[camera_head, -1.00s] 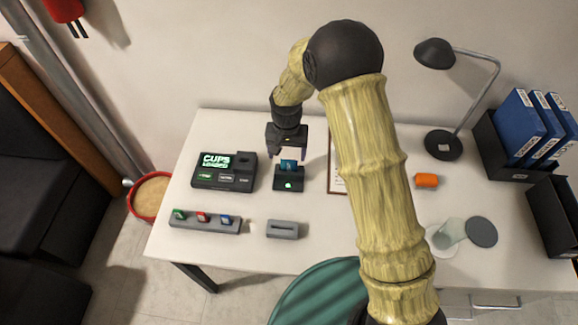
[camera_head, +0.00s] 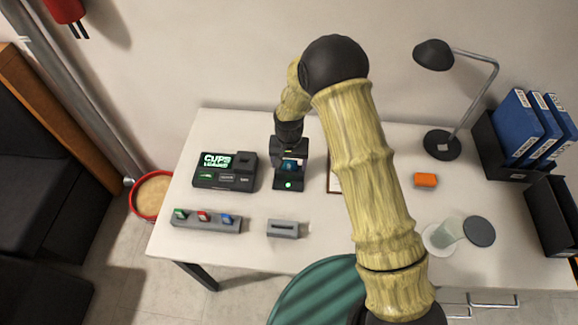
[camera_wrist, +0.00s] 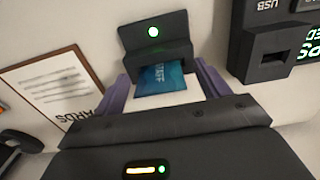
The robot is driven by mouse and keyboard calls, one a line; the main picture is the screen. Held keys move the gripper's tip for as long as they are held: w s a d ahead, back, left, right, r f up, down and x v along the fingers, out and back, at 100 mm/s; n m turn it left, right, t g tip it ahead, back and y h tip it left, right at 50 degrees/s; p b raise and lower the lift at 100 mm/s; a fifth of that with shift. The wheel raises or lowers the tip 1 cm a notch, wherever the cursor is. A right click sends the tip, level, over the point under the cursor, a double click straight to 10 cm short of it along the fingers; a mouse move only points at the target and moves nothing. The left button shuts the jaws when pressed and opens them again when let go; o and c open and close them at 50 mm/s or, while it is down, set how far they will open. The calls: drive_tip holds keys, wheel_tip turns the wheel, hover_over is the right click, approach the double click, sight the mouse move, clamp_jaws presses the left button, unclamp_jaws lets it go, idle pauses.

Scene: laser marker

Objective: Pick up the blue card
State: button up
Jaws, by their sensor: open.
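The blue card (camera_wrist: 162,77) sticks out of a small black card device (camera_wrist: 157,32) with a lit green light. "STAFF" is written on the card. In the head view the card (camera_head: 289,166) is partly hidden by my gripper, and the device (camera_head: 289,184) stands on the desk. My gripper (camera_wrist: 165,85) is open, with one purple finger on each side of the card. In the wrist view there is a gap between the card and each finger. The gripper (camera_head: 290,168) is low over the device in the head view.
A black console (camera_head: 225,172) with a green "CUPS" screen stands left of the device. A grey strip with several coloured pieces (camera_head: 206,220) and a grey slotted block (camera_head: 283,229) lie in front. A framed sheet (camera_wrist: 58,88), orange block (camera_head: 425,181) and lamp (camera_head: 442,146) are to the right.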

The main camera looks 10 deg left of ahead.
drive_tip(key=c, duration=1.2)
drive_tip(key=shift+o, duration=0.2)
wheel_tip(320, 180, up, 10)
drive_tip(key=shift+r+b, duration=0.1)
drive_tip(key=shift+b, duration=0.5)
drive_tip(key=shift+w, duration=0.1)
